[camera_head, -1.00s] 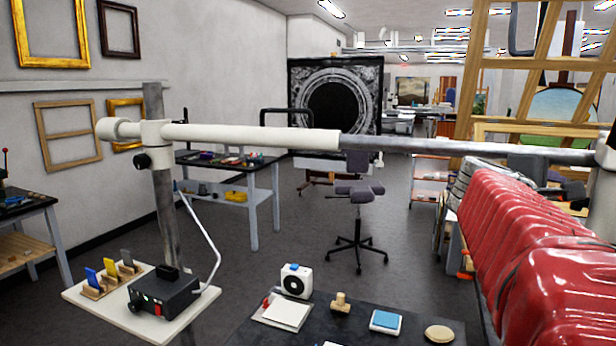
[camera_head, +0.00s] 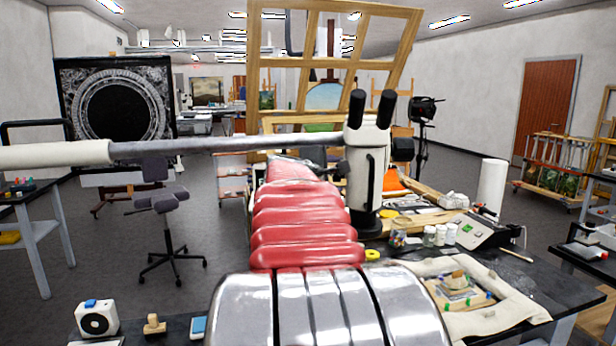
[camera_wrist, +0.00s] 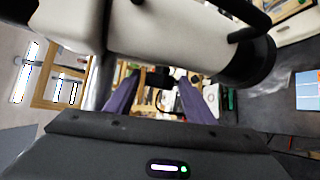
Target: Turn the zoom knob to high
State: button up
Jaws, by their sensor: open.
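The white stereo microscope (camera_head: 367,165) hangs on a horizontal boom (camera_head: 225,145), with two black eyepieces at its top. A small dark knob (camera_head: 342,167) sticks out on its left side; I cannot tell whether it is the zoom knob, and no setting marks are legible. My gripper is hidden behind my red arm in the head view. In the wrist view my gripper (camera_wrist: 158,98) is open, its purple fingers apart. The white microscope body (camera_wrist: 165,30) passes very close above the fingers. A small dark part shows between them, too blurred to identify.
A dark workbench (camera_head: 565,295) on the right carries a padded tray (camera_head: 490,310), small jars (camera_head: 440,235) and a control box (camera_head: 480,230). A white roll (camera_head: 491,185) stands behind. A stool (camera_head: 165,220) stands on open floor at left. The boom crosses beside my arm.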

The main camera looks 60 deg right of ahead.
jog(key=shift+c, duration=0.4)
jog(key=c, duration=1)
jog(key=shift+s+f+h, duration=0.1)
jog(key=shift+s+h, duration=0.05)
jog(key=shift+h, duration=0.15)
jog(key=shift+m+h, duration=0.3)
jog(key=shift+h, duration=0.1)
jog(key=o, duration=1.1)
jog(key=shift+a, duration=0.1)
jog(key=a, duration=0.4)
jog(key=a+r, duration=0.1)
jog(key=a, duration=0.4)
jog(key=s+a, duration=0.1)
jog(key=a, duration=0.3)
jog(key=shift+a+r, duration=0.2)
jog(key=shift+a, duration=0.05)
